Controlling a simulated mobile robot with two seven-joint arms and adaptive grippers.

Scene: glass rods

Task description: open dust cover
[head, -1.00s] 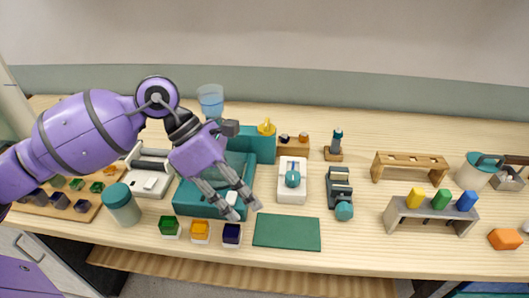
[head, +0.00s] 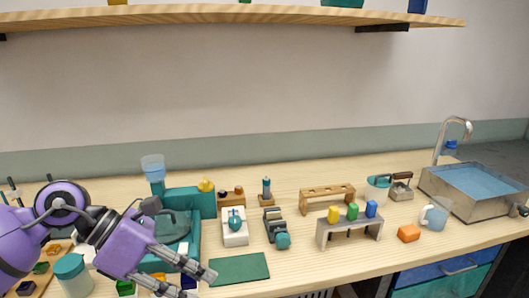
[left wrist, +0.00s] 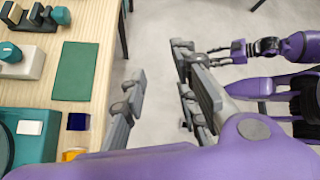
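A teal machine (head: 190,205) stands at the left of the bench with a tall back block. A darker teal area (head: 172,228) on its top may be the dust cover; I cannot tell whether it is open or shut. In the left wrist view the machine's teal body (left wrist: 38,145) shows at the lower left with a white pad. My left gripper (head: 200,284) is open and empty, in front of the machine beside the green mat. In the left wrist view the gripper (left wrist: 158,62) is past the bench edge, above the floor. My right gripper (left wrist: 240,50) appears small and its opening is unclear.
A green mat (head: 240,269) lies right of the machine. Small coloured trays sit at its front, partly hidden by my arm. A white device (head: 235,227), a rack with coloured blocks (head: 349,230) and a sink (head: 480,187) stand farther right. A shelf (head: 230,16) hangs above.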

